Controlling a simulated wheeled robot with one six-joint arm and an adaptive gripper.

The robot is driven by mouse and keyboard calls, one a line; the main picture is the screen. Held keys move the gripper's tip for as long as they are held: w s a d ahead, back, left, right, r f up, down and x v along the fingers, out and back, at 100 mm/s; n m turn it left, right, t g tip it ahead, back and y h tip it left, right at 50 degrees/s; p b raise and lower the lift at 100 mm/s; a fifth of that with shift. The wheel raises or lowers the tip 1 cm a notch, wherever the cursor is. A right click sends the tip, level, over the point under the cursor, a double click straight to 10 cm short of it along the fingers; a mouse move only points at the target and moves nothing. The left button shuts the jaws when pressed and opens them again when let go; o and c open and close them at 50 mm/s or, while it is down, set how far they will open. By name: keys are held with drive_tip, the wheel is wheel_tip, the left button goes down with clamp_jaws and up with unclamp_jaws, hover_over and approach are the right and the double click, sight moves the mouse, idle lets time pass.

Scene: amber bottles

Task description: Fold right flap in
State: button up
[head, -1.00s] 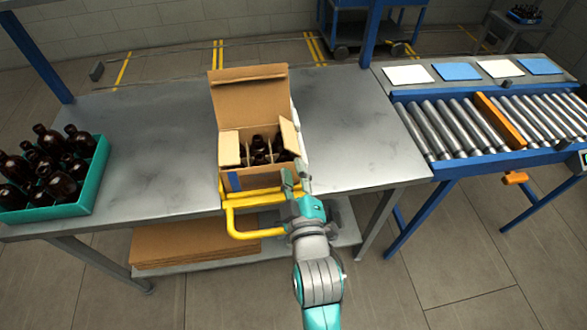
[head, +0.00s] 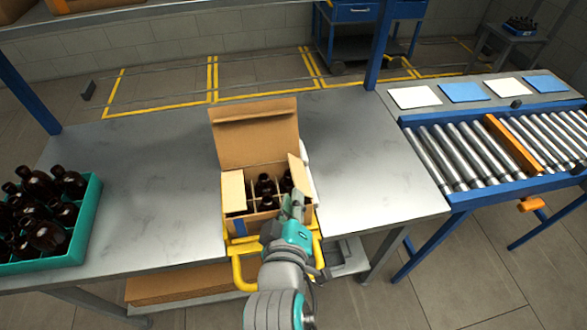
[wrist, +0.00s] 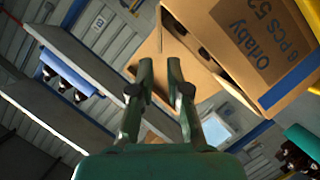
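The open brown carton (head: 262,229) stands at the front of the metal table with dark bottles (head: 266,187) in its dividers. Its back flap (head: 255,132) stands up and its left flap (head: 234,190) leans over the left cells. The right flap (head: 298,174) stands up, tilted, along the right side. My gripper (head: 294,205) is at the carton's front right corner, just below the right flap; contact cannot be told. In the wrist view its two fingers (wrist: 160,76) are apart with nothing seen held between them. The printed carton side (wrist: 262,50) shows at the upper right.
A yellow frame (head: 238,268) is at the carton's front. A teal crate of bottles (head: 82,225) is at the table's left. A roller conveyor (head: 440,150) stands at the right. The table (head: 375,185) is clear right of the carton.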

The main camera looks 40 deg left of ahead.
sight(296, 174)
drive_tip(key=x, duration=0.9)
drive_tip(key=shift+w+a, duration=0.1)
clamp_jaws()
